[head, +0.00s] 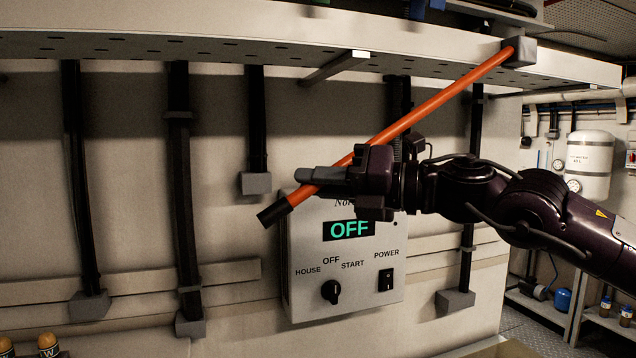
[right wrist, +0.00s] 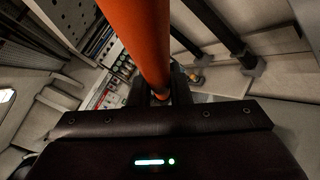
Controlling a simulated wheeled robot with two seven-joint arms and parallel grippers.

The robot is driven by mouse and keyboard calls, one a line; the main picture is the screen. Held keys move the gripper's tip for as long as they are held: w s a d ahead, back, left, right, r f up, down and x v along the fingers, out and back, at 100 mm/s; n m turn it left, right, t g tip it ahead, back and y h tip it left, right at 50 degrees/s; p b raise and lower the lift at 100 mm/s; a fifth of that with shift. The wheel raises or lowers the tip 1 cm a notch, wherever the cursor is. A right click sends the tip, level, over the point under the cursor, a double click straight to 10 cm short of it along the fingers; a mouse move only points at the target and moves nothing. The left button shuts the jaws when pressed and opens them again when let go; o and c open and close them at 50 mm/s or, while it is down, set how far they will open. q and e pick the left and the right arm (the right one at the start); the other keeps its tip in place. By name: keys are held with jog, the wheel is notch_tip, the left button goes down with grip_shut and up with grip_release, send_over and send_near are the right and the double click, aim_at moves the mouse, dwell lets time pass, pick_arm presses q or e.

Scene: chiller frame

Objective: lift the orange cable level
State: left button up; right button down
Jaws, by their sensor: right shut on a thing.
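The orange cable (head: 430,104) runs on a slant in the head view, from a grey block (head: 520,51) under the shelf at the upper right down to its black end (head: 274,213) at the lower left. My right gripper (head: 325,176) is shut on the cable near its lower end. The black end sticks out free below the fingers, in front of the wall. The cable is tilted, its right end much higher. In the right wrist view the cable (right wrist: 140,40) passes down between the fingers, which are mostly hidden. My left gripper is not in view.
A control box (head: 345,265) with a lit OFF display, a knob and a power switch is on the wall just below the gripper. A perforated shelf (head: 200,45) spans above. A white tank (head: 589,165) stands at far right.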

jog(key=s+a+r+m+t+y, duration=0.1)
jog(key=a+r, duration=0.1)
jog(key=r, duration=0.5)
jog(key=a+r+m+y+p, duration=0.1)
jog(key=a+r+m, duration=0.1)
jog(key=r, duration=0.5)
jog(key=shift+s+a+r+t+y, duration=0.35)
jog(key=shift+a+t+y, duration=0.05)
jog(key=shift+a, duration=0.2)
jog(key=c, duration=1.3)
grip_release()
jog(key=shift+c, duration=0.2)
jog(key=shift+f, duration=0.1)
jog(key=b+v, duration=0.3)
jog(key=v, duration=0.4)
jog(key=shift+d+b, duration=0.3)
jog(key=shift+d, duration=0.05)
